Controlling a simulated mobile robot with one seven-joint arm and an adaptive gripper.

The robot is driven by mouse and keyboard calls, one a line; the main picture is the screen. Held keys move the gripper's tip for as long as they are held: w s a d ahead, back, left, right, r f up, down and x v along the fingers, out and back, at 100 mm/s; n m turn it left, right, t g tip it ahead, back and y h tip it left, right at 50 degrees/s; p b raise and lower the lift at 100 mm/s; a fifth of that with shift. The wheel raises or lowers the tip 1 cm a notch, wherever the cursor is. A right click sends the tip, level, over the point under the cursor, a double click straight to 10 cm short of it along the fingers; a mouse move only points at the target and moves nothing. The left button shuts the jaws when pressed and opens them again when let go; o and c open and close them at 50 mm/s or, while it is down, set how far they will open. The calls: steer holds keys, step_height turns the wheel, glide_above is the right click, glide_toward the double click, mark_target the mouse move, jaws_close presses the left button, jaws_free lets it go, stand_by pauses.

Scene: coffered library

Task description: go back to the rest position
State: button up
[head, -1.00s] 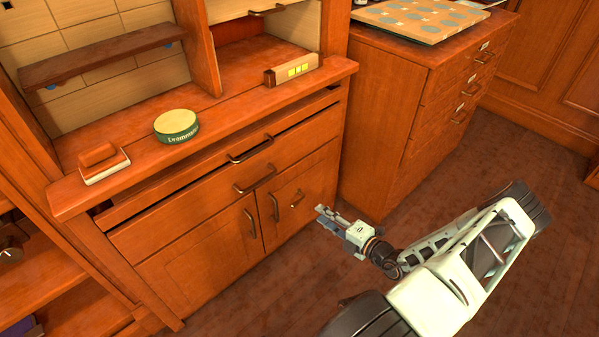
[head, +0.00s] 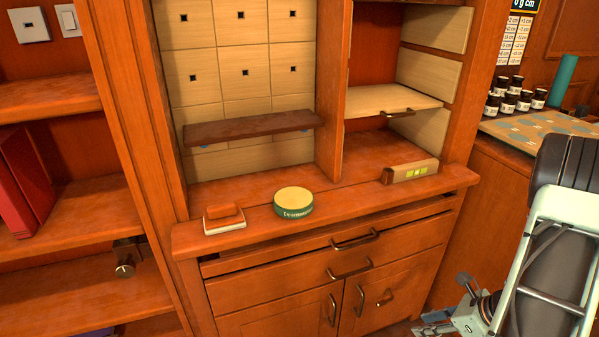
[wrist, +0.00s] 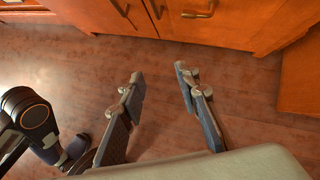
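My gripper (wrist: 160,82) shows in the wrist view with its two fingers apart and only bare floor between them, so it is open and empty. It hangs low in front of the cabinet doors (wrist: 187,20). In the head view my gripper (head: 432,325) is at the bottom right edge, partly cut off, to the right of the cabinet door handles. My arm folds up along the right side of that view.
The cabinet's worktop (head: 345,192) holds a green round tin (head: 293,203), a small block on a white base (head: 225,220) and a box with yellow squares (head: 410,172). A side cabinet with dark jars (head: 515,98) stands at right. Open floor (wrist: 230,120) lies under my gripper.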

steer(key=a+r+n+t+h+p, duration=0.1)
steer(key=a+r+n+h, duration=0.1)
steer(key=r+n, duration=0.9)
steer(key=a+r+n+t+h+p, duration=0.15)
steer(key=r+n, duration=0.45)
steer(key=r, duration=1.2)
steer(key=s+a+r+n+y+b, duration=0.1)
steer(key=s+a+r+n, duration=0.15)
steer(key=a, duration=0.35)
steer(key=s+a+r+n+y, duration=0.1)
steer(key=s+a+n+y, duration=0.1)
steer(key=a+n, duration=0.25)
steer(key=s+a+n+g+h+b, duration=0.25)
steer(key=s+a+h, duration=0.25)
steer(key=s, duration=0.3)
step_height(320, 180, up, 38)
steer(key=t+p, duration=0.1)
steer(key=p, duration=3.7)
steer(key=shift+s+d+n, duration=0.2)
steer(key=shift+n, duration=0.15)
steer(key=shift+f, duration=0.1)
